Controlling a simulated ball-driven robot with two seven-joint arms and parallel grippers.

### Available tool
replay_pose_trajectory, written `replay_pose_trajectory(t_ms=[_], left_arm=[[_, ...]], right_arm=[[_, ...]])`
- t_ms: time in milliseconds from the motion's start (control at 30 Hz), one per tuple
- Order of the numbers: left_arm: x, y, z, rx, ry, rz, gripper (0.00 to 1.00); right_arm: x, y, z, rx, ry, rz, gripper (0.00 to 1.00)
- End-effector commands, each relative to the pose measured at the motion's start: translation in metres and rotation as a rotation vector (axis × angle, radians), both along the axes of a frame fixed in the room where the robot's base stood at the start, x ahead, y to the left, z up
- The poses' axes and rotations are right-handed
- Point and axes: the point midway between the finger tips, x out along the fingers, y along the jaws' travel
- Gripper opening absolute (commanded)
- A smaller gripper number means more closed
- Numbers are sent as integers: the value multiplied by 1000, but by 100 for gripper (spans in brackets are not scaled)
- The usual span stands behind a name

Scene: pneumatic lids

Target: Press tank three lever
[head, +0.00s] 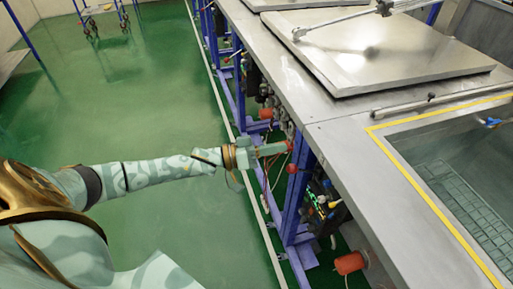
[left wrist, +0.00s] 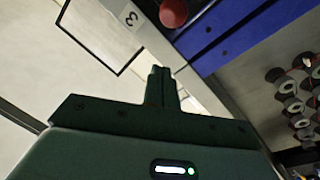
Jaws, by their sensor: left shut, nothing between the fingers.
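A red lever knob (left wrist: 173,12) shows at the top of the left wrist view, beside a small label with the number 3 (left wrist: 131,18). In the head view, two red knobs, an upper one (head: 290,145) and a lower one (head: 292,168), sit at the side of the steel tank bench. My left gripper (head: 284,148) is shut and empty, its tip close to the upper knob. In the left wrist view the closed fingers (left wrist: 160,75) point toward the knob, with a visible gap between them. The lever's arm is hidden. My right gripper is not in view.
The steel bench (head: 345,150) runs along the right, with a closed metal lid (head: 385,55) and an open tank (head: 465,165) edged in yellow. Blue posts (head: 293,205), hoses and valves stand below its edge.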

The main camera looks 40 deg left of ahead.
Motion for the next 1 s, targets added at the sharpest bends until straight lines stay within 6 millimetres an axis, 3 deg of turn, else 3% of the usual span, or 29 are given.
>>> replay_pose_trajectory(t_ms=[33,200,700,1000], left_arm=[[-4,-5,-14,-1,11,-1,0],[-6,-16,-28,1,8,0,0],[-8,-19,-32,1,5,-1,0],[-10,-18,-41,-30,-34,-3,0]], right_arm=[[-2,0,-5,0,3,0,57],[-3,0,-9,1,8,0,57],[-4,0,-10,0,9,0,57],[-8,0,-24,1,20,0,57]])
